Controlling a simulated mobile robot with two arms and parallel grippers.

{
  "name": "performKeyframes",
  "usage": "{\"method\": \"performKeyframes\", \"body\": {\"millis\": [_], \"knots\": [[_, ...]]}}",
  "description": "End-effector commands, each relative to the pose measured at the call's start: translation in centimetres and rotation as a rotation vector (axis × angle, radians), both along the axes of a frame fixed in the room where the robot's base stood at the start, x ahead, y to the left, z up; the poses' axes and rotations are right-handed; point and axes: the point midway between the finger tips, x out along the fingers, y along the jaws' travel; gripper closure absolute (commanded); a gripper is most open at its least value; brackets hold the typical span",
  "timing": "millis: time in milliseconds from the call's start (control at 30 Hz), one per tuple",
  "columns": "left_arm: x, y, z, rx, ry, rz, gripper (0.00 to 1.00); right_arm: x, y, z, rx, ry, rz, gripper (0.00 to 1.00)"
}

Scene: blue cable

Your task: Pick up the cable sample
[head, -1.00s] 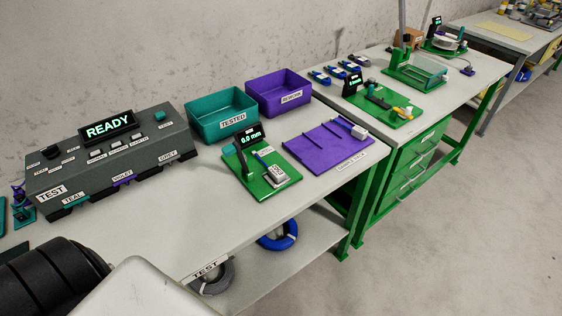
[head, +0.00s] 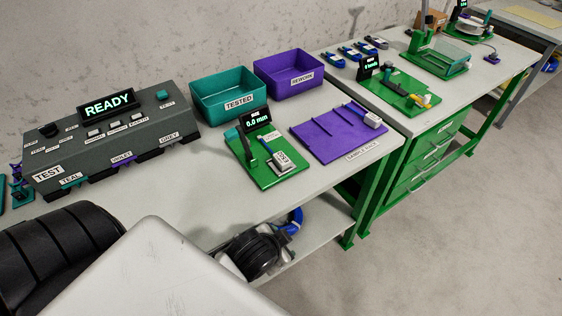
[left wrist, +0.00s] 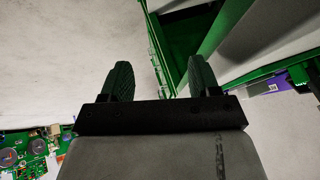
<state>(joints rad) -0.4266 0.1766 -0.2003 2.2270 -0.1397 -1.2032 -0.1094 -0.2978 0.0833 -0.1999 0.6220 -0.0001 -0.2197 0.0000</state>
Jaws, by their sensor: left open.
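The purple sample rack (head: 335,142) lies flat on the near bench. A small pale block with a bit of blue (head: 372,119), possibly the cable sample, sits at its far right corner. I cannot tell which is the task's sample. My left gripper (left wrist: 160,66) shows in the left wrist view, its two dark green fingers apart and empty, with floor and green bench frame beyond. My right gripper is not in view.
Teal TESTED bin (head: 225,97) and purple REWORK bin (head: 290,75) stand behind. A grey test box (head: 105,140) reads READY. A blue coil (head: 292,222) is on the lower shelf. A second green bench (head: 420,165) stands to the right, with floor in front.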

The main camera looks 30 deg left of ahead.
Motion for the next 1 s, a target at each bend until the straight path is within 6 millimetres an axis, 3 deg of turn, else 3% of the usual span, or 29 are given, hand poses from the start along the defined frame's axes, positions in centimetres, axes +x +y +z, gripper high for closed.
{"method": "performKeyframes", "body": {"millis": [33, 333, 533, 700, 800, 900, 933, 1000], "knots": [[1.5, 0.0, 2.3, 0.04, -0.086, -0.04, 0.38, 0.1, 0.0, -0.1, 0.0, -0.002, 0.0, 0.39], [10.6, -1.9, 9.2, 0.374, -0.553, -0.348, 0.38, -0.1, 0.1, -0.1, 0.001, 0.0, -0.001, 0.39], [15.5, -5.8, 16.3, 0.747, -0.969, -0.655, 0.38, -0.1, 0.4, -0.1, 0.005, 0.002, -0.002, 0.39], [17.1, -11.4, 21.7, 1.259, -1.408, -1.054, 0.38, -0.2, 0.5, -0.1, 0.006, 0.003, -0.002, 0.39], [16.7, -14.0, 22.2, 1.582, -1.627, -1.323, 0.38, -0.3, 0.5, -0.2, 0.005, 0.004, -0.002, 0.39], [16.4, -14.8, 20.8, 1.897, -1.797, -1.634, 0.38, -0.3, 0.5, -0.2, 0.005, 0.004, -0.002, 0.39], [16.4, -14.7, 20.2, -1.896, 1.753, 1.659, 0.38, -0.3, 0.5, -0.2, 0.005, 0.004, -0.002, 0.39], [16.7, -13.3, 18.3, -1.709, 1.494, 1.583, 0.38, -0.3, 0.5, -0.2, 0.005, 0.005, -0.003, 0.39]]}}
